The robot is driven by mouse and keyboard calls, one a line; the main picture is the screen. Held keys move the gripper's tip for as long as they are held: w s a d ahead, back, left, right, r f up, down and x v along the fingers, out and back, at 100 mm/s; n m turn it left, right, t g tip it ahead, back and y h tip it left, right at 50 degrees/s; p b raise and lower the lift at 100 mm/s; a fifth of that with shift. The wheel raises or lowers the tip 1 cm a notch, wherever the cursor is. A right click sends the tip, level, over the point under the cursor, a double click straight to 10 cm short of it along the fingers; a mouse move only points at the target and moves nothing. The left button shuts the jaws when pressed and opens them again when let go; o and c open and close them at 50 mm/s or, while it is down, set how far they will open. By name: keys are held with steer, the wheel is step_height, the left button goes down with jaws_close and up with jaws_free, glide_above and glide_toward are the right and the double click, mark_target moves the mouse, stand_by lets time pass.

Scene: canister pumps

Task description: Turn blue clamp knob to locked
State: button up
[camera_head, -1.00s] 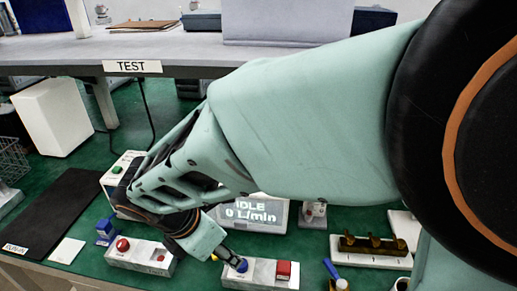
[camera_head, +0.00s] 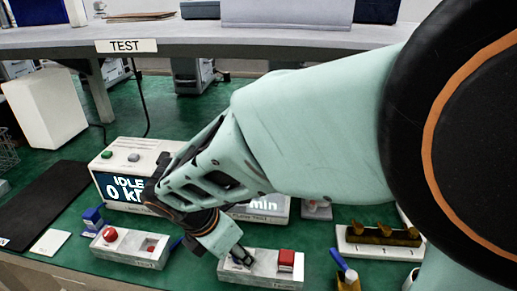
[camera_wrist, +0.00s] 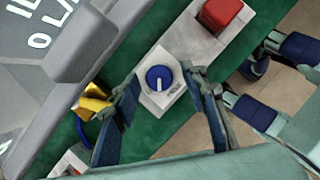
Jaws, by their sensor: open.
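The blue clamp knob (camera_wrist: 159,79) is round, with a white pointer line, and sits on a light block (camera_wrist: 182,52). In the wrist view the line runs roughly up and down the picture. My gripper (camera_wrist: 160,88) is open, one finger on each side of the knob; I cannot tell whether either touches it. In the head view my gripper (camera_head: 242,257) is at the left end of the same block (camera_head: 262,278) and hides the knob. A red square part (camera_head: 286,260) stands at the block's right end; it also shows in the wrist view (camera_wrist: 219,15).
A similar block with a red knob (camera_head: 110,235) stands to the left, beside a blue item (camera_head: 92,217). Display boxes stand behind, one reading IDLE (camera_head: 125,187). A white rack with brass-coloured pieces (camera_head: 380,240) is at right. Green mat lies between.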

steer(key=shift+c, duration=0.3)
jaws_close()
steer(key=m+p, duration=0.1)
steer(key=m, duration=0.1)
steer(key=shift+w+a+r+m+g+h+p, duration=0.1)
steer(key=shift+m+g+h+p, duration=0.2)
steer(key=shift+g+h+p, duration=0.1)
steer(key=shift+m+g+p, duration=0.3)
steer(key=shift+m, duration=0.7)
steer(key=shift+o, duration=0.3)
jaws_free()
